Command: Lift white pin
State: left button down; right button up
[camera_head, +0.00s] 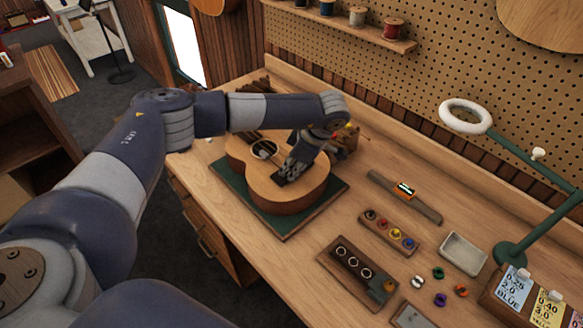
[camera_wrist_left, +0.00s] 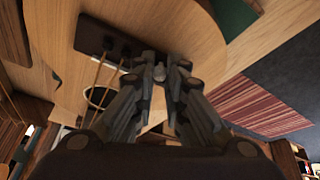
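The ukulele (camera_head: 288,195) lies face up on a green mat (camera_head: 228,192) on the bench. My left gripper (camera_head: 285,177) points down at its dark bridge (camera_wrist_left: 95,36), with the fingertips by the bridge's end. In the left wrist view the two fingers (camera_wrist_left: 167,66) come close together. A small pale piece (camera_wrist_left: 159,73) shows between the tips; it may be the white pin, but I cannot tell whether the fingers grip it. The fingers hide that end of the bridge. A small white piece (camera_head: 418,281) lies on the bench at the right. My right gripper is out of view.
A wooden holder with coloured pegs (camera_head: 391,232), a dark block with rings (camera_head: 357,267), a metal tray (camera_head: 463,253) and a green lamp (camera_head: 512,252) stand at the right. A long wooden bar (camera_head: 420,206) lies behind. A pegboard wall bounds the back.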

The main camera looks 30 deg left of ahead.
pick_arm(q)
jog(key=shift+r, duration=1)
jog(key=shift+w, duration=0.1)
jog(key=c, duration=1.6)
grip_release()
jog(key=shift+r, duration=0.1)
jog(key=shift+c, duration=0.2)
jog(key=v, duration=1.2)
